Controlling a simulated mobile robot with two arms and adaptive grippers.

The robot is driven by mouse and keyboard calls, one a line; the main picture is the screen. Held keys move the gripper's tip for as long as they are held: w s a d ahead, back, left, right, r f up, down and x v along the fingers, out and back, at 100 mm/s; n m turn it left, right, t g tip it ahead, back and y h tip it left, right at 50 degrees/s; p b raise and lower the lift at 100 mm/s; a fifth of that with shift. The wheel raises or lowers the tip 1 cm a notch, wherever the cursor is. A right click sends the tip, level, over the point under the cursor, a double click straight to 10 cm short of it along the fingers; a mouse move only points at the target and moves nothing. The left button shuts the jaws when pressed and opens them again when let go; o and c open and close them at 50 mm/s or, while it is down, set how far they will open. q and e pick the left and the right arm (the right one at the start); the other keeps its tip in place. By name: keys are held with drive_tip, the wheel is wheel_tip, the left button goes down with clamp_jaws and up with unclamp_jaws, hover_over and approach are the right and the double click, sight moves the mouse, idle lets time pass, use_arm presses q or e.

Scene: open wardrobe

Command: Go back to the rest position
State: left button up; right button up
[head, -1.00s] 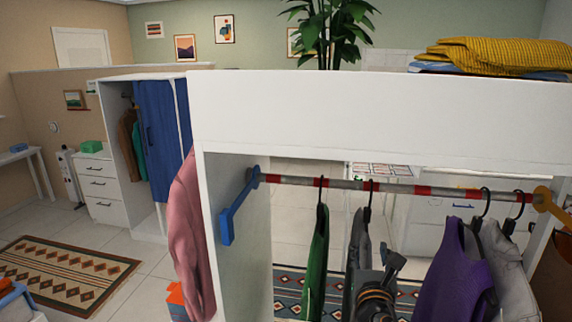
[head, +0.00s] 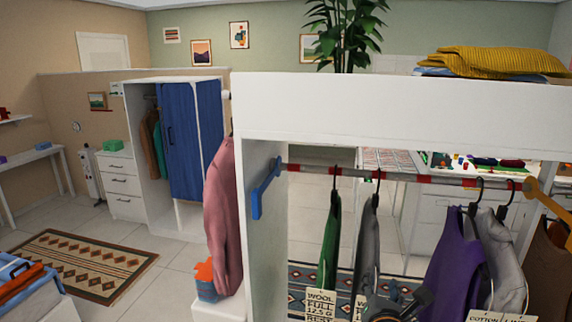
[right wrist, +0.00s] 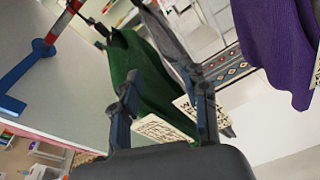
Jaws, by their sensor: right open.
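My right gripper (head: 398,302) shows at the bottom edge of the head view, in front of the hanging clothes and low near their tags. In the right wrist view the right gripper (right wrist: 166,98) has its two fingers apart, and I see nothing held between them. A green garment (head: 329,240) and a grey garment (head: 364,248) hang on the rail just behind and left of it. A purple garment (head: 452,268) hangs to its right. The green garment (right wrist: 140,80) also shows beyond the fingers in the right wrist view. My left gripper is not in view.
The striped rail (head: 400,178) runs across the open wardrobe (head: 400,105), between a blue bracket (head: 262,190) and an orange bracket (head: 540,198). A pink garment (head: 222,215) hangs on the outer left side. Open floor (head: 185,262) lies to the left.

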drive_tip(key=s+f+m+g+y, duration=0.2)
drive_tip(key=s+f+m+g, duration=0.5)
drive_tip(key=s+f+m, duration=0.75)
drive_tip(key=s+f+m+g+y, duration=0.1)
drive_tip(key=s+f+m+g, duration=0.25)
drive_tip(key=s+m, duration=0.45)
drive_tip(key=s+f+m+g+y, duration=0.15)
drive_tip(key=s+f+m, duration=0.3)
drive_tip(key=s, duration=0.65)
wheel_tip(320, 180, down, 33)
drive_tip(key=s+g+b, duration=0.1)
drive_tip(key=s+b, duration=0.1)
drive_tip(key=b, duration=0.5)
use_arm(q)
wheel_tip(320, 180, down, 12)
drive_tip(key=b, duration=0.4)
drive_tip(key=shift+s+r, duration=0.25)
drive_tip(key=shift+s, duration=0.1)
use_arm(e)
drive_tip(key=s+d+f+g, duration=0.1)
drive_tip(key=s+d+f, duration=0.2)
drive_tip(key=s+f, duration=1.3)
wheel_tip(320, 180, down, 4)
drive_tip(key=shift+s+r+g+h, duration=0.1)
drive_tip(key=shift+s+g+h, duration=0.05)
drive_tip(key=shift+g+h, duration=0.2)
